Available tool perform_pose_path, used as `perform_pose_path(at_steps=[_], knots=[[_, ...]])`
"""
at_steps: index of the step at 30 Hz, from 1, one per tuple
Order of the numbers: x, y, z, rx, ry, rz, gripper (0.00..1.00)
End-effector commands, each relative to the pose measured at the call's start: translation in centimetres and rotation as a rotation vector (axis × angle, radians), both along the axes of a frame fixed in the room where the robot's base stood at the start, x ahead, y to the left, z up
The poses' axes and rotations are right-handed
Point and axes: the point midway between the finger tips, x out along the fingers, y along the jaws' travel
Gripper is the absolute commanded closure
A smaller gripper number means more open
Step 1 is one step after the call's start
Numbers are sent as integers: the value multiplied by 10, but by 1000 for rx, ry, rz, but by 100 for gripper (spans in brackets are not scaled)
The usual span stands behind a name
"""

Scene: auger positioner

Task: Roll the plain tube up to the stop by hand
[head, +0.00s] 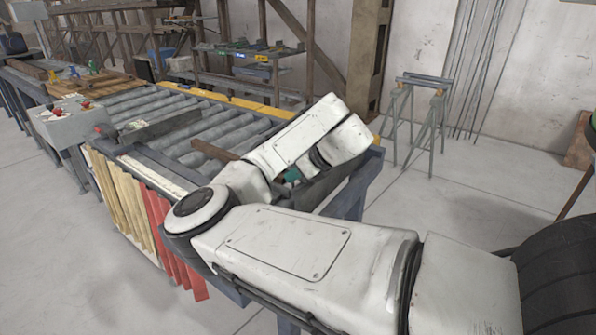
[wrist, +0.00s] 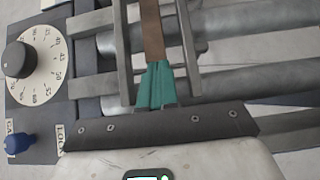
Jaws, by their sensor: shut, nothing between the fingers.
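My gripper (head: 291,174) hangs over the near right end of the roller bed, partly hidden behind my arm in the head view. In the wrist view its teal fingers (wrist: 155,84) are together and empty. A brown bar or tube (wrist: 153,35) runs straight ahead of the fingertips. It also shows across the rollers in the head view (head: 215,150), its right end hidden by my arm. I cannot tell whether it is the plain tube, or whether the fingers touch it. A dark, long block (head: 160,130) stands across the bed; I cannot tell whether it is the stop.
In the wrist view a numbered dial (wrist: 34,62) and a blue knob (wrist: 18,142) beside a LOCK label are at left. Grey rollers (head: 205,122) fill the bed. A grey control box (head: 72,120) is at left. Trestles (head: 415,112) stand beyond, with open floor around.

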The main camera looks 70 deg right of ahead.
Motion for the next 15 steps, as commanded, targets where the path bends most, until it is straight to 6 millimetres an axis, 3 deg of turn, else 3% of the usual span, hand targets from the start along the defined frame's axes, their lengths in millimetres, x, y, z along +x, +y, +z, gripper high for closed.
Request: perform_pose_path(at_steps=[9, 15], knots=[[4, -1, 1, 0, 0, 1, 100], [44, -10, 3, 0, 2, 8, 100]])
